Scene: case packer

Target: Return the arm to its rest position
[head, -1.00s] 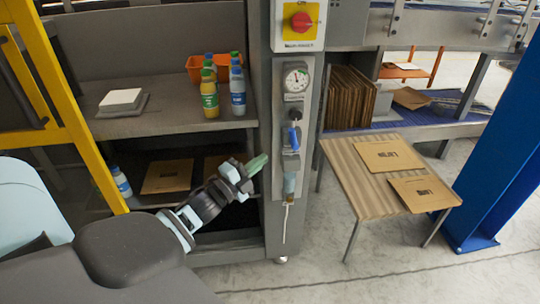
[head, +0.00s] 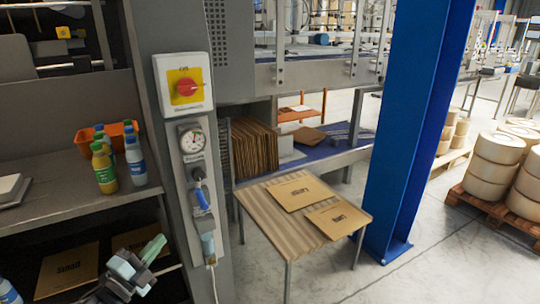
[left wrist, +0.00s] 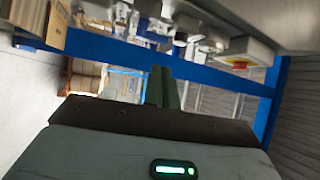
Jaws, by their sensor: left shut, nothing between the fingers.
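My left gripper (head: 153,249) shows at the lower left of the head view, in front of the lower shelf of the grey bench. Its greenish fingers are together with nothing between them. In the left wrist view the shut fingers (left wrist: 159,87) point away from the camera, with open space around them. My right gripper is in neither view.
A grey post with a red switch (head: 186,88), gauge and blue-handled valve stands right of my left gripper. Bottles (head: 104,168) stand on the upper shelf. A small table (head: 262,212) holds flat cartons. A blue column (head: 408,130) rises further right. Drums stand on pallets beyond.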

